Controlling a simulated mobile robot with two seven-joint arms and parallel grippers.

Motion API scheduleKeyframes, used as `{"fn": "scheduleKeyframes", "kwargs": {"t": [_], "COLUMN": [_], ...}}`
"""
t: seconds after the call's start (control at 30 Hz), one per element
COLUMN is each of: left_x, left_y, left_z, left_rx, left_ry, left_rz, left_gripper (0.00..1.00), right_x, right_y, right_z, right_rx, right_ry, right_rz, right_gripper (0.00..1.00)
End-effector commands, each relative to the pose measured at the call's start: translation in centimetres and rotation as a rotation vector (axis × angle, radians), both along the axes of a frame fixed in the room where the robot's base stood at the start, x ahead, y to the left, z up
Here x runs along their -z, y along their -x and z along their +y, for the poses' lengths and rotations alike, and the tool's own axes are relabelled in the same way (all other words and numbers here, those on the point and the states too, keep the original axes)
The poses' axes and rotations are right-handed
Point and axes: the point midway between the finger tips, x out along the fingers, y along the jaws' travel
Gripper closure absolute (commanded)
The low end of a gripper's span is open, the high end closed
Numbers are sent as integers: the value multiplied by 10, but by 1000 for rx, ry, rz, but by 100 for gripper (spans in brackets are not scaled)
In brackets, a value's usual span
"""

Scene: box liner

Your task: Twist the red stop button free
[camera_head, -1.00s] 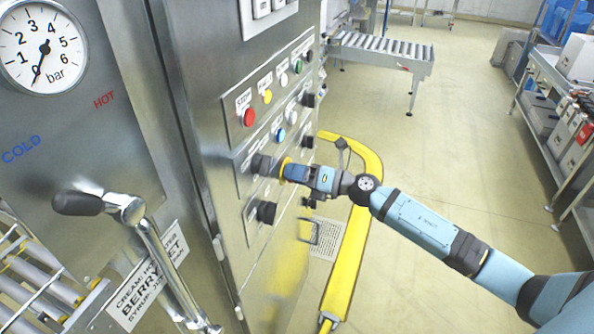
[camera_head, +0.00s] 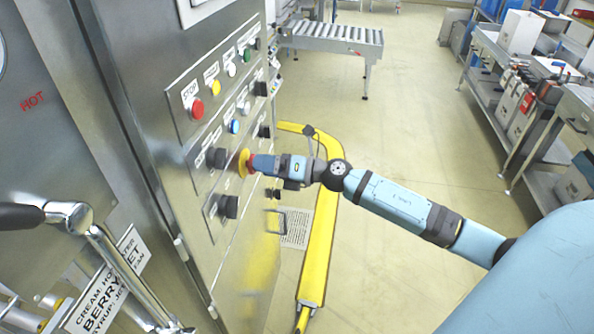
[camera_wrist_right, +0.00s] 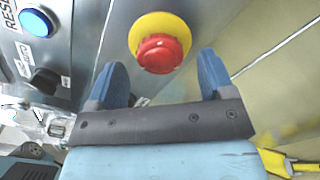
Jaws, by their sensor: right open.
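The red stop button is a red mushroom knob (camera_wrist_right: 160,53) on a round yellow base (camera_wrist_right: 150,22) in the right wrist view. In the head view its yellow disc (camera_head: 243,163) stands out from the side of the steel cabinet, with a bit of red beside it. My right gripper (camera_wrist_right: 162,75) is open, its two blue fingers apart, one on each lower side of the knob. The knob shows between and just beyond the fingertips, with a gap on both sides. In the head view the right gripper (camera_head: 264,164) is right in front of the button. My left gripper is not in view.
The cabinet front carries a smaller red button (camera_head: 196,108) labelled STOP, coloured buttons and black knobs (camera_head: 228,206). A metal lever (camera_head: 110,255) stands at the lower left. A yellow floor guard (camera_head: 318,245) runs below my right arm. Open floor lies to the right.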

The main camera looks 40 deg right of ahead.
Motion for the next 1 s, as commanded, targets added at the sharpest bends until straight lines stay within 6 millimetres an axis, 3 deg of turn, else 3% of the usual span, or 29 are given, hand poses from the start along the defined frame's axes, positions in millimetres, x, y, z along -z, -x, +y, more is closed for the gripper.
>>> {"fn": "scheduleKeyframes", "kwargs": {"t": [0.2,0.4,0.63,1.0], "left_x": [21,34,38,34], "left_y": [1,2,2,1], "left_z": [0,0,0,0], "left_rx": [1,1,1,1], "left_ry": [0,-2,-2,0], "left_rz": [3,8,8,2], "left_gripper": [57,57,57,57], "right_x": [6,4,1,0], "right_y": [39,65,79,81], "right_z": [-34,-57,-71,-72], "right_rx": [0,-1,-1,-1], "right_ry": [2,1,0,0], "right_rz": [4,4,0,0], "right_gripper": [24,24,24,24]}}
